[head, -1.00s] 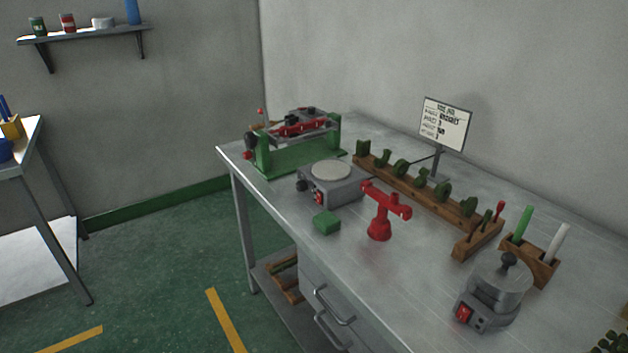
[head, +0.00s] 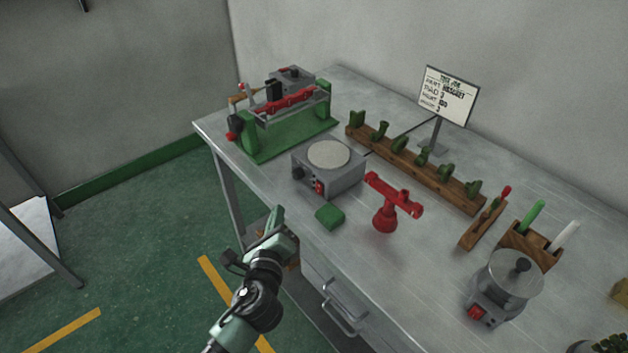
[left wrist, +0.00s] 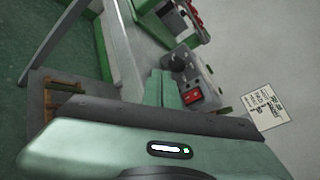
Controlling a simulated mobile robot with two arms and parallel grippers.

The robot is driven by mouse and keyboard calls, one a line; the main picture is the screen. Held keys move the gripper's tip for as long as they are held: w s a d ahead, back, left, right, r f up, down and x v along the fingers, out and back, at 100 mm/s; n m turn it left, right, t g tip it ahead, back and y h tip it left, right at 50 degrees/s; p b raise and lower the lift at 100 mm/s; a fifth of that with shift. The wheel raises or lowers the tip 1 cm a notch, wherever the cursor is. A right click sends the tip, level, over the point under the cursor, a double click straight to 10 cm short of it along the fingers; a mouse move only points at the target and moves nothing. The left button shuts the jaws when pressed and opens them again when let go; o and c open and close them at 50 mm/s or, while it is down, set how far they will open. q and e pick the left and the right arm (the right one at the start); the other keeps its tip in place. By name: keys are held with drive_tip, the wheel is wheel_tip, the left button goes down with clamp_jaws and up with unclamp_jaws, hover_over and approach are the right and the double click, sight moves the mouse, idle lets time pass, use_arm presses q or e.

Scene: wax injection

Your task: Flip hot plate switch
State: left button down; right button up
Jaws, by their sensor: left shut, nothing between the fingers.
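The hot plate (head: 345,178) is a grey box with a round pale plate on top, standing on the bench near its front edge. Its red switch (head: 319,188) is on the front face, right of a black knob (head: 297,172). In the left wrist view the red switch (left wrist: 193,97) shows ahead of the fingers. My left gripper (head: 277,218) is shut and empty, in front of the bench edge, below and left of the hot plate and apart from it. Its fingers also show in the left wrist view (left wrist: 160,88). My right gripper is not in view.
A green block (head: 330,217) and a red stand (head: 386,217) sit right of my left gripper. A green-framed device (head: 290,135) stands behind the hot plate. A wax pot (head: 503,285) with its own red switch is at right. A wooden rack (head: 415,165) runs behind.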

sight(310, 209)
use_arm(q)
drive_tip(key=shift+s, duration=0.1)
drive_tip(key=shift+d, duration=0.1)
drive_tip(key=w+d+b, duration=0.1)
drive_tip(key=d, duration=0.1)
drive_tip(key=w+d+b, duration=0.1)
drive_tip(key=w+d, duration=0.1)
drive_tip(key=w+d+f+b, duration=0.1)
drive_tip(key=d+b, duration=0.1)
drive_tip(key=shift+w, duration=0.3)
drive_tip(key=shift+w+d, duration=0.3)
drive_tip(key=shift+d, duration=0.2)
drive_tip(key=shift+w+d, duration=0.1)
idle(1.6)
drive_tip(key=shift+w+d, duration=0.15)
drive_tip(key=shift+d, duration=0.1)
drive_tip(key=shift+w+d+f, duration=0.1)
drive_tip(key=shift+w+d, duration=0.05)
drive_tip(key=shift+d, duration=0.1)
idle(0.8)
drive_tip(key=shift+a, duration=0.15)
